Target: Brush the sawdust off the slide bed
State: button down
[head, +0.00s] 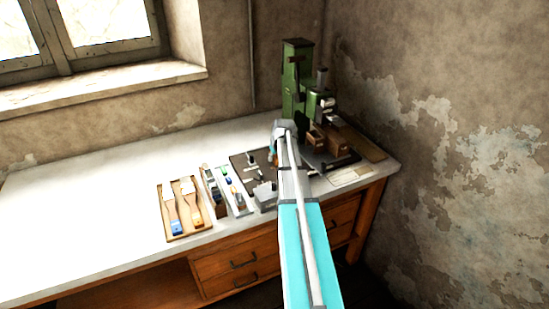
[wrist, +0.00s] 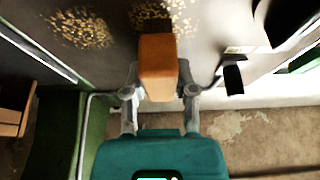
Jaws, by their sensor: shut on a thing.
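My gripper (wrist: 158,78) is shut on a wooden brush (wrist: 159,65), whose orange-brown block shows between the fingers in the wrist view. The bristles are hidden, so I cannot tell whether they touch the bed. The dark slide bed (wrist: 110,45) lies beneath. Two patches of tan sawdust lie on it: one at the upper left (wrist: 78,27), one at the top middle (wrist: 172,14), partly behind the brush. In the head view, my gripper (head: 273,154) is over the dark bed plate (head: 240,161), mostly hidden by my arm.
The green press (head: 295,75) stands right of the bed, with wooden blocks (head: 313,139) at its base. A black knob (wrist: 233,80) is right of the brush. The bench (head: 90,215) is clear farther left.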

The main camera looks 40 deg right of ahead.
jog(key=shift+s+a+r, duration=0.1)
jog(key=shift+s+a, duration=0.15)
jog(key=shift+s, duration=0.75)
jog(key=shift+s+a, duration=0.25)
jog(key=shift+s, duration=0.7)
jog(key=shift+d, duration=0.1)
jog(key=shift+s+d, duration=0.2)
jog(key=shift+d, duration=0.45)
jog(key=shift+w+d, duration=0.25)
jog(key=shift+w, duration=0.75)
jog(key=shift+w+d, duration=0.25)
jog(key=shift+w, duration=0.75)
